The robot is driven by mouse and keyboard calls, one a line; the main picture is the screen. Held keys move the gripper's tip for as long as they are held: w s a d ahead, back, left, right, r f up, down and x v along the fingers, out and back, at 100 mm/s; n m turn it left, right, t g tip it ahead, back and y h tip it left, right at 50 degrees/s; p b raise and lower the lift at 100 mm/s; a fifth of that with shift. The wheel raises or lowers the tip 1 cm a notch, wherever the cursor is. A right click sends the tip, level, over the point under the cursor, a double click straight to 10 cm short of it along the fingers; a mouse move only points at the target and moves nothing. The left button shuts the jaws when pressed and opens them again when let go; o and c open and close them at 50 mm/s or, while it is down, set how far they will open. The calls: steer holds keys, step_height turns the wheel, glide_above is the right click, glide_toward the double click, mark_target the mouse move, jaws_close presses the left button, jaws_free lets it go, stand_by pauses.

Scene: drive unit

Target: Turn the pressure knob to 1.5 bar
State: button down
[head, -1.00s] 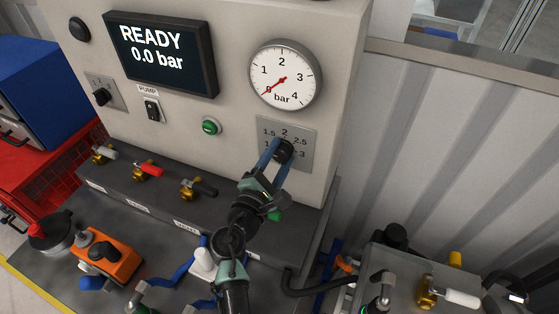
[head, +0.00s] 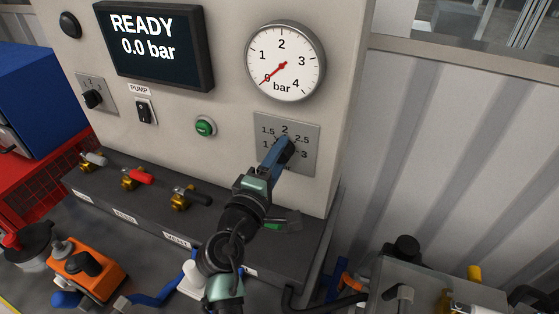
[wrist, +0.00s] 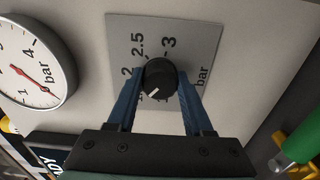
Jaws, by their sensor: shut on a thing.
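The pressure knob (wrist: 160,77) is round and black with a white pointer mark. It sits on a grey scale plate (head: 301,167) marked 1 to 3 bar. My gripper (wrist: 158,84) has its two blue fingers on either side of the knob and is shut on it. In the wrist view the white mark points down and left, toward the low-number side, where a finger partly hides the figures; I cannot read the exact setting. In the head view, my gripper (head: 284,150) hides most of the knob.
The gauge (head: 285,62) has its red needle at 0. The display (head: 155,43) reads READY, 0.0 bar. A green button (head: 205,126), a pump switch (head: 145,111) and several valves, including a red-handled one (head: 136,178), lie left of my arm.

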steer(key=shift+f, duration=0.1)
stand_by(0.3)
steer(key=shift+c, duration=1.5)
jaws_free()
steer(key=b+v, duration=0.2)
steer(key=v, duration=1.1)
steer(key=shift+b, duration=0.4)
